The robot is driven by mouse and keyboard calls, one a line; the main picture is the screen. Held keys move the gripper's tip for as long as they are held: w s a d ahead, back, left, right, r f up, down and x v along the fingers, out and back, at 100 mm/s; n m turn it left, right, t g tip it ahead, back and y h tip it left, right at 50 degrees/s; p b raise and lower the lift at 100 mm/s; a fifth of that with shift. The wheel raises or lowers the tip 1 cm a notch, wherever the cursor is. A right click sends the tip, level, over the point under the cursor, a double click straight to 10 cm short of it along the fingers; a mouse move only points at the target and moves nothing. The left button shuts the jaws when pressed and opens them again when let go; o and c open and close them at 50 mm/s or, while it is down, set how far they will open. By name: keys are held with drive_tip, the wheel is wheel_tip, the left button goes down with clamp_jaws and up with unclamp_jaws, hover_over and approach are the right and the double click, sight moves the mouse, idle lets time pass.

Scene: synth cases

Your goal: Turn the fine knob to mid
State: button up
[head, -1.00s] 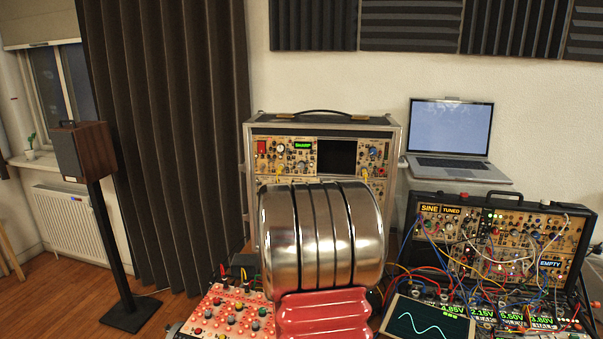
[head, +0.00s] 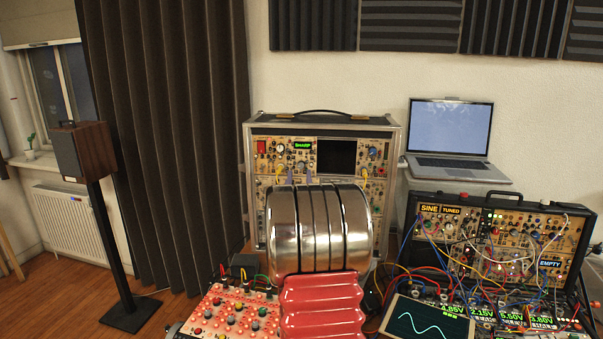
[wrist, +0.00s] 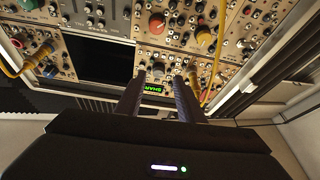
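My gripper (wrist: 159,79) is open, its two dark fingers apart and pointing at the panel of the synth case (head: 396,150). No contact shows. A green display reading SHARP (head: 302,145) is just above that knob in the head view; it also shows between the fingers in the wrist view (wrist: 153,88). I cannot read any knob label, so I cannot confirm which is the fine knob.
Yellow cables (wrist: 216,55) hang beside the fingers. A patched synth case (head: 575,240), a tablet with a wave (head: 428,318) and a red-panelled box (head: 228,312) stand around my arm.

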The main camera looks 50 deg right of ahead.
sight(299, 167)
drive_tip(key=shift+x, duration=1.55)
drive_tip(key=shift+c, duration=0.3)
clamp_jaws()
drive_tip(key=shift+w+d, duration=0.15)
drive_tip(key=shift+d, duration=0.1)
drive_tip(key=shift+a, duration=0.35)
